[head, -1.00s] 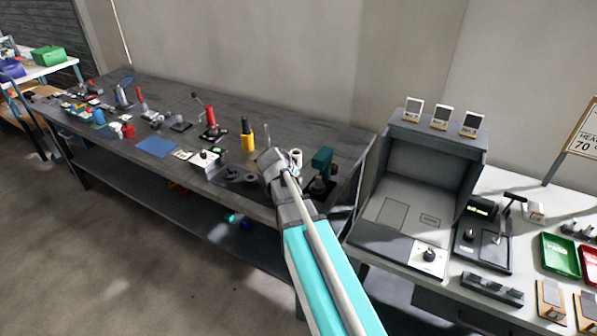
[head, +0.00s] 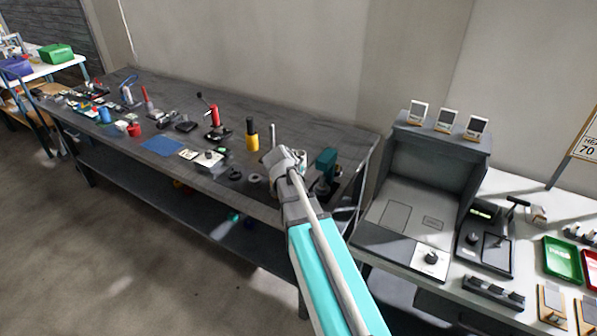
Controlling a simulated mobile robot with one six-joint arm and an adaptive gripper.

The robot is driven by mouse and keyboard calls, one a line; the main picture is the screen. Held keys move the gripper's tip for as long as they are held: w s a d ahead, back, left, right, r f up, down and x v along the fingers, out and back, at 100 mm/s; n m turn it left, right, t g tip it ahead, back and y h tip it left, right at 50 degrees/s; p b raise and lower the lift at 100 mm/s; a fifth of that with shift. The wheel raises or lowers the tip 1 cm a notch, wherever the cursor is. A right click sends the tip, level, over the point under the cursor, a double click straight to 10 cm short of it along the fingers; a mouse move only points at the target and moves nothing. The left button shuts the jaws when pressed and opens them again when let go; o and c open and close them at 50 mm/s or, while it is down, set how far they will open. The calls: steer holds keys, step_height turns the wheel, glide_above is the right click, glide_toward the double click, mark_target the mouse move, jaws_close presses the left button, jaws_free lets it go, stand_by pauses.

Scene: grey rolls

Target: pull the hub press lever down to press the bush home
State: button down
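My arm reaches from the bottom of the head view to the bench's front right. My gripper (head: 284,160) is at its far end, seen from behind; its fingers are hidden, so I cannot tell whether it is open or shut. A teal press-like device (head: 326,166) stands just right of it. A red device with a thin, black-knobbed lever (head: 211,117) stands farther left and back, its lever raised and tilted left. I cannot tell which is the hub press. No bush can be made out. An upright pale post (head: 272,137) shows just behind my gripper.
A pale table (head: 495,188) with a grey booth (head: 425,180) stands right. The floor at left is clear.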

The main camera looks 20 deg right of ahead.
steer(key=shift+w+d+r+p, duration=0.1)
steer(key=shift+d+r+p, duration=0.1)
steer(key=shift+r+p, duration=0.25)
steer(key=shift+d+r+p, duration=0.15)
steer(key=shift+r+p, duration=0.1)
steer(key=shift+r, duration=0.3)
steer(key=a+f+p+v, duration=0.1)
steer(key=p+v, duration=0.4)
steer(key=v, duration=0.4)
steer(key=shift+s+a+r+p, duration=0.2)
steer(key=shift+s+p, duration=0.1)
steer(key=shift+s, duration=0.25)
steer(key=shift+f, duration=0.1)
steer(key=s+a+f+n+g+y, duration=0.5)
steer(key=s+a+n+y, duration=0.1)
steer(key=s+a+n, duration=0.6)
steer(key=shift+s+f+n+g+y, duration=0.2)
steer(key=shift+s+n+g+y, duration=0.2)
steer(key=shift+s, duration=0.3)
